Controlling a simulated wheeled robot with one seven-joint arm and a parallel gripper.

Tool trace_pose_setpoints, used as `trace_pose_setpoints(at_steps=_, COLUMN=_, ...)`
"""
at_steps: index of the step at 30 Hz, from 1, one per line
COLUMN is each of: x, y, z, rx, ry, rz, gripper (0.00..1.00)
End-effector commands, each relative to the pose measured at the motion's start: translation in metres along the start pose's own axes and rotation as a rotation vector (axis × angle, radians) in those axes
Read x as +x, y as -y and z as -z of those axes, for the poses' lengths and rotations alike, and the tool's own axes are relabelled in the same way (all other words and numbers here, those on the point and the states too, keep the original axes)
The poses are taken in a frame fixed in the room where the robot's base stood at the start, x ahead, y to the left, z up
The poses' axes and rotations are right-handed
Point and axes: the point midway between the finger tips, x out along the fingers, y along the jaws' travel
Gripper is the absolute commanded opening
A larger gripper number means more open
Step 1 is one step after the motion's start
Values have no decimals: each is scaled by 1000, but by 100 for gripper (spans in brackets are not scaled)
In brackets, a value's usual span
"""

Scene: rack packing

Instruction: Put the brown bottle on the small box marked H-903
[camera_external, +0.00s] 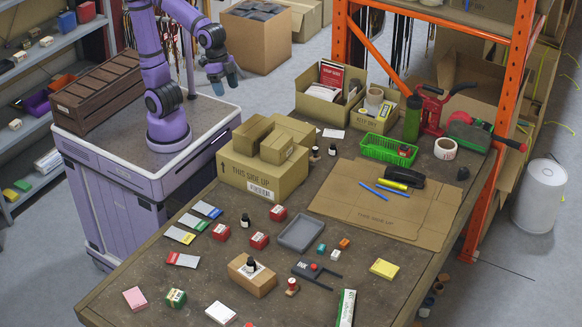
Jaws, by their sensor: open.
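A small cardboard box (252,281) stands on the near part of the workbench; I cannot read its marking. A small dark bottle (250,265) stands upright on top of it, beside a white patch. Another dark bottle (245,221) stands on the bench just behind. Two more small dark bottles with pale labels, one (315,153) and another (332,150), stand right of the large carton. I cannot tell which of them is brown. My gripper (224,87) is open and empty, raised above my base top, far from the bottles; its fingers show small.
A large carton (262,172) with smaller boxes on it stands at the bench's left edge. An orange rack post (490,170) rises at the right.

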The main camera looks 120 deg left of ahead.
Motion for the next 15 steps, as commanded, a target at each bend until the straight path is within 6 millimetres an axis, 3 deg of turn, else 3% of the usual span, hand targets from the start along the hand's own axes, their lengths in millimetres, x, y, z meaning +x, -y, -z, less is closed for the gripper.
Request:
trace_pose_setpoints(at_steps=3, x=-20, y=15, z=-39, rx=-9, ry=-40, rz=13, gripper=62)
trace_pose_setpoints(at_steps=9, x=-37, y=31, z=-101, rx=-19, ry=-96, rz=40, gripper=62)
trace_pose_setpoints(at_steps=15, x=-39, y=39, z=-142, rx=-25, ry=-129, rz=62, gripper=62)
